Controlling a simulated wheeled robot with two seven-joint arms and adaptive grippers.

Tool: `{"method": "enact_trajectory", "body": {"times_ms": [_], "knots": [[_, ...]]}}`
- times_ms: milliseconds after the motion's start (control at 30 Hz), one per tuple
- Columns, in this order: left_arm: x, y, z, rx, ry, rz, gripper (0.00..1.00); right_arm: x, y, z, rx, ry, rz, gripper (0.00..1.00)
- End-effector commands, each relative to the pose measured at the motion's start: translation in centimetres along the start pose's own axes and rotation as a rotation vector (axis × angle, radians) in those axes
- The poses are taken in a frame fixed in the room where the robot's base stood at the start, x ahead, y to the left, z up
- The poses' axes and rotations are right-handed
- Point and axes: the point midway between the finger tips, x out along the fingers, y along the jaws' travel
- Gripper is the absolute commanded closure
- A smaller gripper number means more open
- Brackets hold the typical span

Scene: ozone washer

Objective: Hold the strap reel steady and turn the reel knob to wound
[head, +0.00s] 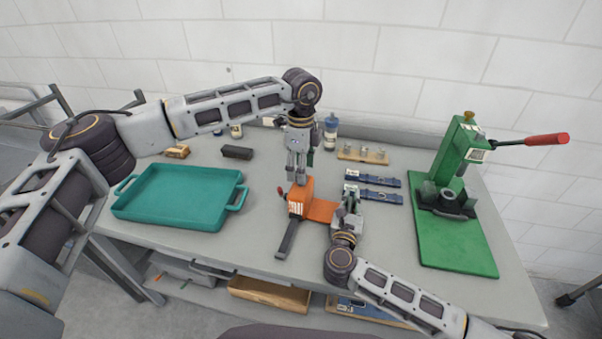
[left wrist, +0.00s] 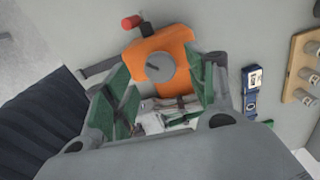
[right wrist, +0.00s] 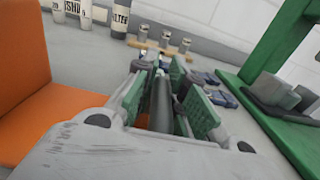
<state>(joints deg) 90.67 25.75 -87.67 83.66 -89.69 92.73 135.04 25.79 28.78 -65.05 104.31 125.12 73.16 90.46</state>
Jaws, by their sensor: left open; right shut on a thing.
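The orange strap reel (head: 303,194) stands on the table with a flat orange base plate (head: 321,208) reaching right. Its grey round reel knob (left wrist: 160,68) has a dark pointer mark and faces up in the left wrist view. My left gripper (head: 297,177) points down above the reel, open, its fingers (left wrist: 160,90) on both sides of the knob's line and apart from it. My right gripper (head: 347,199) is at the base plate's right end, shut on a dark upright bar (right wrist: 161,102) that seems to belong to the reel. Its foot is hidden.
A teal tray (head: 180,196) lies left. A green press (head: 455,200) with a red handle stands right. Blue-banded straps (head: 376,188) lie behind my right gripper, with a wooden block of grey knobs (head: 362,153) farther back. A dark strap (head: 288,240) runs from the reel toward the front.

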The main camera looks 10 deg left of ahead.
Motion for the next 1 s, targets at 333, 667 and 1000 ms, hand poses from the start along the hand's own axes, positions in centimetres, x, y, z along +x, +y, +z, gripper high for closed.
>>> {"method": "enact_trajectory", "body": {"times_ms": [333, 667, 1000], "knots": [[2.2, 0.0, 0.0, 0.0, 0.001, 0.001, 0.43, 0.0, 0.0, 0.0, 0.0, 0.0, 0.0, 1.0], [2.3, 0.0, 0.0, 0.0, 0.001, 0.0, 0.48, 0.0, 0.0, 0.0, 0.0, 0.0, 0.0, 1.0], [2.2, 0.0, 0.0, 0.0, 0.001, -0.001, 0.9, 0.0, 0.0, 0.0, 0.0, 0.0, 0.0, 1.0]]}}
